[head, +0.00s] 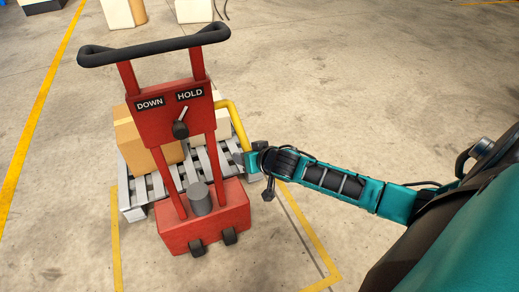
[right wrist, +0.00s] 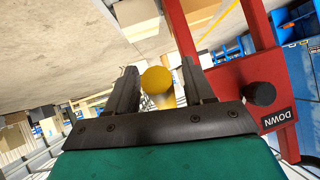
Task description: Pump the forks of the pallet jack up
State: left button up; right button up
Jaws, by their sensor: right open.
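The red pallet jack (head: 205,215) stands upright with a black handlebar (head: 155,46) on top. Its panel reads DOWN and HOLD. A black knob (head: 181,130) there has a white pointer tilted up toward HOLD. A yellow lever (head: 232,120) comes off the right side and bends downward. My right gripper (head: 241,157) is at the lever's lower end. In the right wrist view, the lever's round yellow end (right wrist: 157,79) lies between the open fingers (right wrist: 159,68), with gaps visible on both sides. The forks are hidden. My left gripper is out of view.
A grey slatted pallet (head: 133,213) behind the jack carries a cardboard box (head: 139,142) and a paler box. Yellow lines (head: 306,230) mark the floor around it. More boxes stand at the back. The concrete floor to the right is clear.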

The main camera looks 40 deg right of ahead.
pick_arm(q)
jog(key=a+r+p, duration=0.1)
jog(key=p, duration=0.2)
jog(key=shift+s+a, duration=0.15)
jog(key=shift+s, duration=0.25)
pick_arm(e)
jog(key=v, duration=1.1)
jog(key=shift+s+r, duration=0.25)
jog(key=shift+s, duration=0.1)
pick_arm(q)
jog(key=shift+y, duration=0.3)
pick_arm(e)
jog(key=shift+a+f, duration=0.1)
jog(key=a+f+n+t+h+b, duration=0.1)
jog(key=a+f+t+h+b, duration=0.15)
jog(key=f+t+h, duration=0.3)
jog(key=b+x, duration=0.4)
jog(key=x, duration=0.5)
jog(key=shift+w+a+r, duration=0.1)
jog(key=shift+w, duration=0.2)
jog(key=shift+w+d+r, duration=0.1)
jog(key=shift+w+d, duration=0.15)
jog(key=shift+w, duration=0.45)
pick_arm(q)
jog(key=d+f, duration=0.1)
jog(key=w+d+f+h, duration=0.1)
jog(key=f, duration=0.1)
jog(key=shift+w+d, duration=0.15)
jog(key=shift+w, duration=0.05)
